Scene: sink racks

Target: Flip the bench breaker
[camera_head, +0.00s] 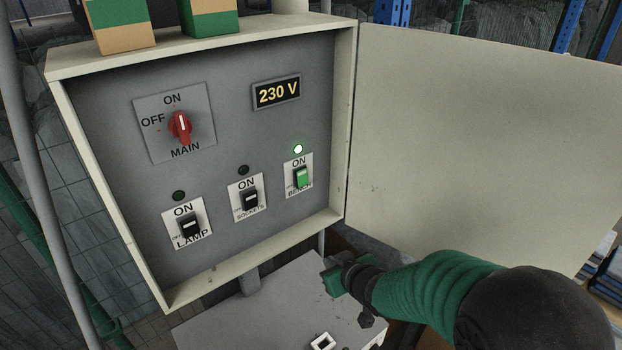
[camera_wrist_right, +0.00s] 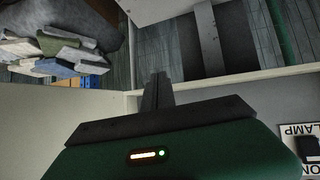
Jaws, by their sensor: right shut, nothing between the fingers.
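The bench breaker (camera_head: 302,177) is a green switch at the lower right of the grey panel, under its ON label. The round light (camera_head: 298,149) above it glows green. My right gripper (camera_head: 328,276) is shut and empty, below and right of the bench breaker, near the cabinet's lower right corner and apart from the switch. Its dark fingers, closed together, also show in the right wrist view (camera_wrist_right: 157,90). The bench breaker is not visible in that view. My left gripper is not in view.
The lamp (camera_head: 191,225) and sockets (camera_head: 250,200) switches sit to the left, with dark lights. A red main knob (camera_head: 180,126) points to ON, and a display (camera_head: 277,92) reads 230 V. The open cabinet door (camera_head: 480,140) stands at right; a grey surface (camera_head: 270,315) lies below.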

